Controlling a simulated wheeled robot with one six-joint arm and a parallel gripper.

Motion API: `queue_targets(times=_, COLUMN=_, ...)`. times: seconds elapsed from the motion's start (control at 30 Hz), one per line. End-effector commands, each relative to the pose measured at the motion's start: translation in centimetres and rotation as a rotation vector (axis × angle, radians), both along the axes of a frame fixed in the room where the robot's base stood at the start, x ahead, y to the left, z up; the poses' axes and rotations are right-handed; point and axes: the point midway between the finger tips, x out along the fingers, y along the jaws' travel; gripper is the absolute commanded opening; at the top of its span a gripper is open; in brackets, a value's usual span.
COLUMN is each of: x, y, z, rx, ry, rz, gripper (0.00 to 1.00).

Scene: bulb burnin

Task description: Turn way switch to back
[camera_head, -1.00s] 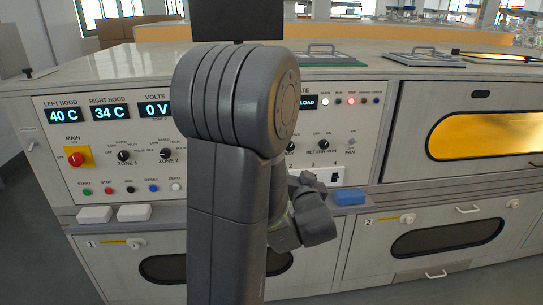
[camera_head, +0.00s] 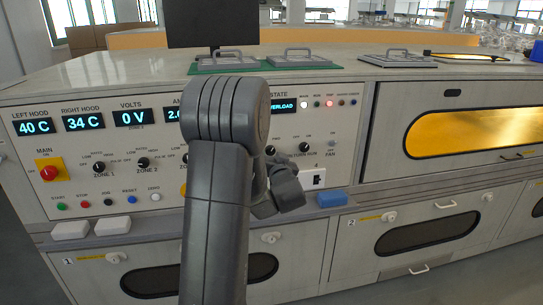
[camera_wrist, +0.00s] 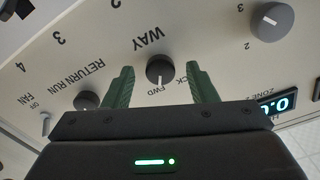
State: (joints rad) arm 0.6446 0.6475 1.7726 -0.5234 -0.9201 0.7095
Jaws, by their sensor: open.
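The way switch (camera_wrist: 160,70) is a round dark knob under the label WAY on the pale panel (camera_wrist: 205,42). In the wrist view the panel lettering appears upside down. FWD is printed just below the knob and the partly covered BACK label is to its right. My gripper (camera_wrist: 160,67) is open, with one green finger on each side of the knob and visible gaps to both. In the head view my arm hides the way switch and the fingertips.
The return run knob (camera_wrist: 87,100) and the fan toggle (camera_wrist: 45,122) are close by on the left in the wrist view. Another knob (camera_wrist: 272,21) is at upper right. In the head view, a blue block (camera_head: 331,198) lies on the ledge below the panel.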

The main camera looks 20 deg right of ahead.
Motion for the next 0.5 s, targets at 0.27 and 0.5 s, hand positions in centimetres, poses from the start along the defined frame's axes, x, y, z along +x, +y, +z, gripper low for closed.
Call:
queue_targets(times=0.27, x=0.79, y=-0.21, z=-0.04, rx=0.001, ry=0.001, rz=-0.001, gripper=0.52)
queue_targets(times=0.5, x=0.78, y=-0.2, z=-0.03, rx=0.0, ry=0.0, rz=-0.001, gripper=0.3)
